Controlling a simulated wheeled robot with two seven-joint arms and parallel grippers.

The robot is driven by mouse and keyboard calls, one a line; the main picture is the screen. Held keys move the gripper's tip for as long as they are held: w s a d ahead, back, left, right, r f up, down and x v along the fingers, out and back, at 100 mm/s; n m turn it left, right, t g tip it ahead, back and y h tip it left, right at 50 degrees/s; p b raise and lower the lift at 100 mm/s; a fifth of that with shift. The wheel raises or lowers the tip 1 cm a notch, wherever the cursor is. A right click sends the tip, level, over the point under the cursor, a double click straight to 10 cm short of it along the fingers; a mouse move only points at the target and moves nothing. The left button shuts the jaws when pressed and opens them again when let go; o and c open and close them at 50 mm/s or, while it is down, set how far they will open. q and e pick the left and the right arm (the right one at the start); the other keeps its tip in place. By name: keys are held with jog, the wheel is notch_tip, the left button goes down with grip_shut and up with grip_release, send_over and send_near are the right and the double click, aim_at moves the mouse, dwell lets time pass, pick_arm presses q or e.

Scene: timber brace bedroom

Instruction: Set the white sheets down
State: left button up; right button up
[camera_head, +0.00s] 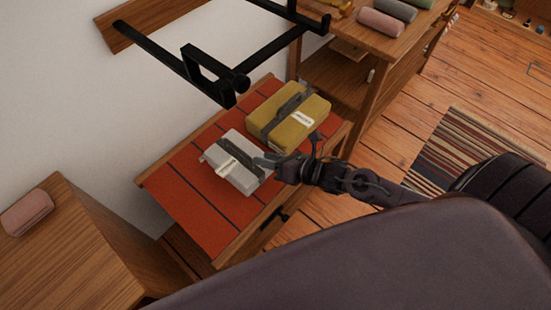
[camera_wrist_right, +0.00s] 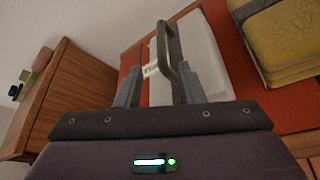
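The white sheets (camera_head: 235,165) are a flat white bundle with a grey strap and a printed label. They appear to lie on the red-lined top of a low wooden cabinet (camera_head: 187,208). My right gripper (camera_head: 276,164) is at the bundle's right side. In the right wrist view the white sheets (camera_wrist_right: 200,65) lie beyond my right gripper (camera_wrist_right: 158,84). Its fingers are apart, with the grey strap handle (camera_wrist_right: 168,45) passing between them, closer to the right finger. I cannot tell whether they touch. My left gripper is out of view.
A yellow strapped bundle (camera_head: 292,117) lies just behind the white one on the red top. A black wall rack (camera_head: 215,75) overhangs the cabinet's back left. A wooden cabinet (camera_head: 75,250) with a pink roll stands at left. The front-left red surface is bare.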

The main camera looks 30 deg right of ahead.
jog(key=shift+v, duration=1.3)
